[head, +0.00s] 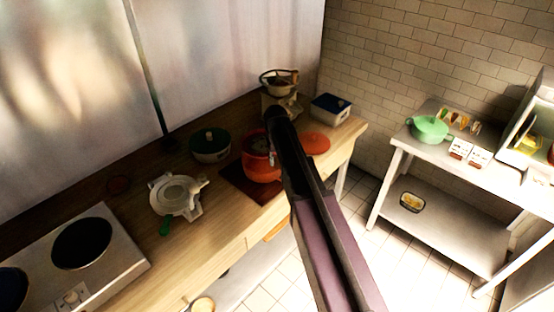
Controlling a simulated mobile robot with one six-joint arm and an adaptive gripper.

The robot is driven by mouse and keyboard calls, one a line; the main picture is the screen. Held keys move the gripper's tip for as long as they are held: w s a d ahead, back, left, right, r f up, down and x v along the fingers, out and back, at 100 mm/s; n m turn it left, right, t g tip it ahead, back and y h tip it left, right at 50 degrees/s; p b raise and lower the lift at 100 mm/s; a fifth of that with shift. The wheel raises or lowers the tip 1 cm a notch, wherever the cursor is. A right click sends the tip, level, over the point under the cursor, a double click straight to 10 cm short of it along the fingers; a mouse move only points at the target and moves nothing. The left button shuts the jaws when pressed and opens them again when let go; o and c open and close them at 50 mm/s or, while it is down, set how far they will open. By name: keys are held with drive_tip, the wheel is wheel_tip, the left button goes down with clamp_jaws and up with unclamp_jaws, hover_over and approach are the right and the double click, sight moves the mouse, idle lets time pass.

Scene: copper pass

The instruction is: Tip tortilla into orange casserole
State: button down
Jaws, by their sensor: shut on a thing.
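The orange casserole (260,168) stands on a dark reddish-brown board on the wooden counter in the head view. Its right side is hidden behind my arm. An orange lid (316,143) lies on the counter to the right of it. My arm reaches in from the bottom right, and its far end is beside and over the casserole. My gripper is hidden behind the arm, so its jaws and anything in them do not show. I cannot make out a tortilla.
The wooden counter also carries a hotplate (118,262), a white press-like device (172,200) with a green handle, a dark green-lidded pot (210,149) and a blue-topped box (330,109). A side table (394,152) at right holds a green pot (429,130).

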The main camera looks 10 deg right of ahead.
idle(0.4)
drive_tip(key=shift+w+d+h, duration=0.1)
drive_tip(key=shift+d+h, duration=0.35)
drive_tip(key=shift+h, duration=0.75)
drive_tip(key=d+t+h+b, duration=0.1)
drive_tip(key=h+b, duration=0.2)
drive_tip(key=t+h+b, duration=0.1)
drive_tip(key=h+b, duration=0.2)
drive_tip(key=d+h+b, duration=0.1)
drive_tip(key=h+b, duration=0.2)
drive_tip(key=shift+w+d+t, duration=0.35)
drive_tip(key=shift+t, duration=0.05)
drive_tip(key=h+b, duration=0.2)
drive_tip(key=b, duration=0.2)
drive_tip(key=a+t+h+b, duration=0.1)
drive_tip(key=h+b, duration=0.1)
drive_tip(key=b, duration=0.1)
drive_tip(key=shift+s+f+h+b, duration=0.15)
drive_tip(key=shift+h+b, duration=0.2)
drive_tip(key=shift+h, duration=0.05)
